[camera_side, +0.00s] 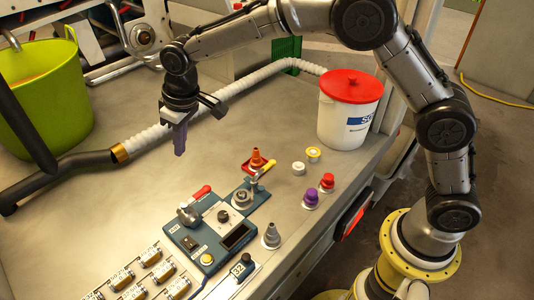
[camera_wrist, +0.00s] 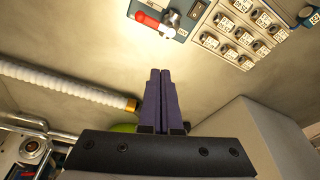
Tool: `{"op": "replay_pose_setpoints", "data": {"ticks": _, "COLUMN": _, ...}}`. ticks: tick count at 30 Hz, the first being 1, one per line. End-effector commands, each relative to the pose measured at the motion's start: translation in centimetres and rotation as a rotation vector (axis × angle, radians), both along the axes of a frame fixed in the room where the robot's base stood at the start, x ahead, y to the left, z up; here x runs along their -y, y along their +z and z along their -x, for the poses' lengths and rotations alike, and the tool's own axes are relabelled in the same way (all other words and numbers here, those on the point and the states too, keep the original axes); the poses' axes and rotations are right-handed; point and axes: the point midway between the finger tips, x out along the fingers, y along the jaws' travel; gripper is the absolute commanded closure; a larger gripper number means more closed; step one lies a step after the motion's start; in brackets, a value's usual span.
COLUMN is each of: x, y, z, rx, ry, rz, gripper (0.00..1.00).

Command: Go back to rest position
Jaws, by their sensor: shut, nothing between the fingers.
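My gripper (camera_side: 180,140) hangs over the left part of the worktop, above the white corrugated hose, pointing down. Its purple fingers are together with nothing between them. In the wrist view the shut fingers (camera_wrist: 160,75) point at bare worktop. The blue control panel (camera_side: 215,228) with a red-handled lever (camera_side: 190,207) stands apart from the gripper, toward the front. Part of this panel also shows at the top of the wrist view (camera_wrist: 165,15).
A white bucket with a red lid (camera_side: 350,110) stands at the right. Colored knobs (camera_side: 311,198) and small labelled cylinders (camera_side: 150,257) sit on the worktop (camera_side: 110,210). The white hose (camera_side: 150,133) runs across the back. A green tub (camera_side: 45,100) is at the left.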

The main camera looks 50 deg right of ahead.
Motion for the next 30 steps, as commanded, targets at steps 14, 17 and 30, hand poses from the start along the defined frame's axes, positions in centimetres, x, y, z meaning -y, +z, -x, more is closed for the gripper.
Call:
{"op": "replay_pose_setpoints", "data": {"ticks": 14, "x": 15.5, "y": 16.8, "z": 13.1, "rx": 0.238, "ry": -0.227, "rz": -0.067, "gripper": 1.00}}
{"op": "replay_pose_setpoints", "data": {"ticks": 17, "x": 17.7, "y": 17.8, "z": 17.2, "rx": 0.278, "ry": -0.269, "rz": -0.070, "gripper": 1.00}}
{"op": "replay_pose_setpoints", "data": {"ticks": 30, "x": 22.0, "y": 11.4, "z": 33.0, "rx": 0.309, "ry": -0.376, "rz": -0.049, "gripper": 1.00}}
